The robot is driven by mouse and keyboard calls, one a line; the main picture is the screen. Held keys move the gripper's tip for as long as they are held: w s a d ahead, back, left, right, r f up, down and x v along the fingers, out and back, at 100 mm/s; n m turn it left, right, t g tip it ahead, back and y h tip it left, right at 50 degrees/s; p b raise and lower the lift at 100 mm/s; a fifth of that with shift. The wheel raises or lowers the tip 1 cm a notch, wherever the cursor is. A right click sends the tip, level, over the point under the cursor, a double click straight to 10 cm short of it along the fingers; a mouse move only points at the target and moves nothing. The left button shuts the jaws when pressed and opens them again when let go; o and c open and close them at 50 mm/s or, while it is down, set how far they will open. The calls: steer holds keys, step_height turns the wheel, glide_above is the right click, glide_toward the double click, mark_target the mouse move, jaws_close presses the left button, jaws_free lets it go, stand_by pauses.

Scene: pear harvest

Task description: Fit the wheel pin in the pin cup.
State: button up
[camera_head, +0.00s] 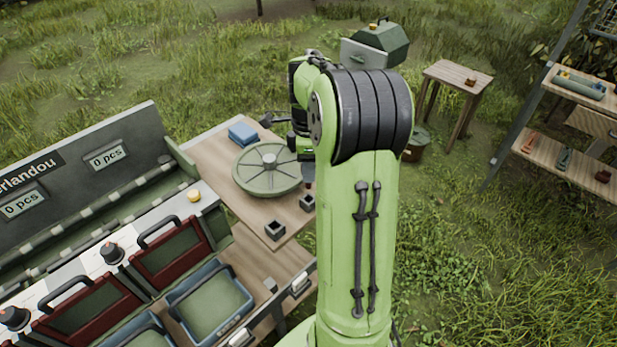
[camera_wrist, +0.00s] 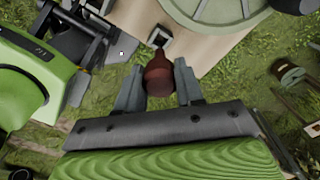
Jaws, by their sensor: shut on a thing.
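The wheel pin, a dark red-brown piece with a rounded body and narrower neck (camera_wrist: 158,76), is between the fingers of my gripper (camera_wrist: 157,82) in the wrist view. My gripper is shut on it. A dark square cup (camera_wrist: 160,36) shows just beyond the pin's narrow end, on the table. In the head view two such cups stand near the table's front corner, one at the right edge (camera_head: 307,203) and one further left (camera_head: 275,230). My arm hides most of the gripper there. I cannot tell whether the pin touches the cup.
A round green spoked wheel (camera_head: 268,169) lies on the wooden table (camera_head: 218,160), behind the cups. A blue block (camera_head: 243,133) lies behind it. A sorting bench with blue crates (camera_head: 210,301) stands at left. A small stool (camera_head: 462,77) and shelves (camera_head: 560,150) stand right, on grass.

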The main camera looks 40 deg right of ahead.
step_height(320, 180, up, 3)
steer(key=shift+f+p, duration=0.2)
steer(key=shift+p, duration=0.1)
step_height(320, 180, up, 7)
steer(key=p, duration=0.5)
steer(key=shift+f+p, duration=0.1)
steer(key=shift+p, duration=0.3)
steer(key=shift+w+f, duration=0.1)
steer(key=shift+f, duration=0.05)
